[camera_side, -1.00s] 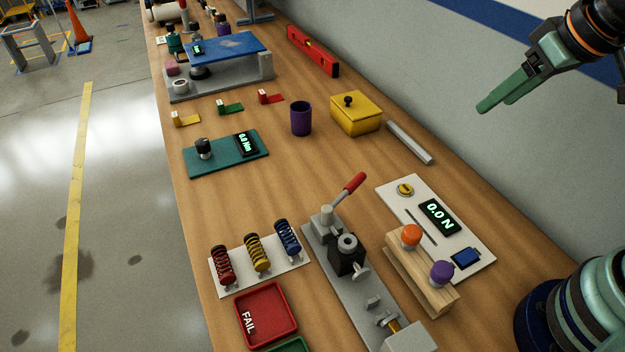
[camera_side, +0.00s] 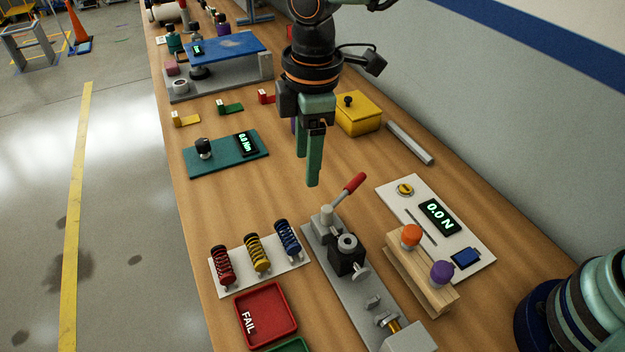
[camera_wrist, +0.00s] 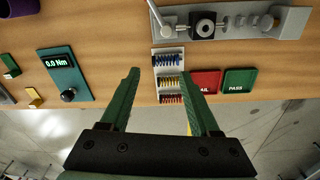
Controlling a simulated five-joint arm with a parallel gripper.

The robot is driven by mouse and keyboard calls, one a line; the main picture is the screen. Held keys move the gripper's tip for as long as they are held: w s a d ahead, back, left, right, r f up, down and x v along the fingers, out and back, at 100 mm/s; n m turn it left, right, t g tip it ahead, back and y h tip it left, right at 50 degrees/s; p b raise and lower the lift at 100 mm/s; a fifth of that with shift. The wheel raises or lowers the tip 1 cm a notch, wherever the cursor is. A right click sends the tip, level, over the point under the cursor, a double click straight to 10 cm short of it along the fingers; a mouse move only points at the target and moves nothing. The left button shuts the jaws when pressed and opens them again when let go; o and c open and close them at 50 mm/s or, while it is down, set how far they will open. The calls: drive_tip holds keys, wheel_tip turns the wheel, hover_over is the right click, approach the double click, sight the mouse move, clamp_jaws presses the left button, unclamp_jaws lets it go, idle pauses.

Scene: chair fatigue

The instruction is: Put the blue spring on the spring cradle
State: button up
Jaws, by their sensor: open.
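The blue spring (camera_side: 288,238) stands at the right end of a white rack (camera_side: 294,267), beside a yellow and a red spring. The blue spring also shows in the wrist view (camera_wrist: 168,60), beyond and between my fingertips. My gripper (camera_side: 312,184) points down above the bench, well above and behind the rack. Its green fingers show apart in the wrist view (camera_wrist: 161,74), with nothing between them. A grey fixture (camera_side: 319,256) with a red-handled lever and a black block (camera_side: 346,255) stands right of the rack. I cannot tell which part is the spring cradle.
A red FAIL tray (camera_side: 285,300) lies in front of the rack; a green PASS tray (camera_wrist: 238,80) is beside it. The wooden stand (camera_side: 425,278) with orange and purple knobs is at right. The teal meter board (camera_side: 222,160) is left of my gripper.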

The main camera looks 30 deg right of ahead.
drive_tip(key=n, duration=0.2)
hover_over(291, 237)
wheel_tip(291, 237, down, 3)
wheel_tip(291, 237, down, 12)
drive_tip(key=shift+f, duration=0.15)
clamp_jaws()
idle(0.3)
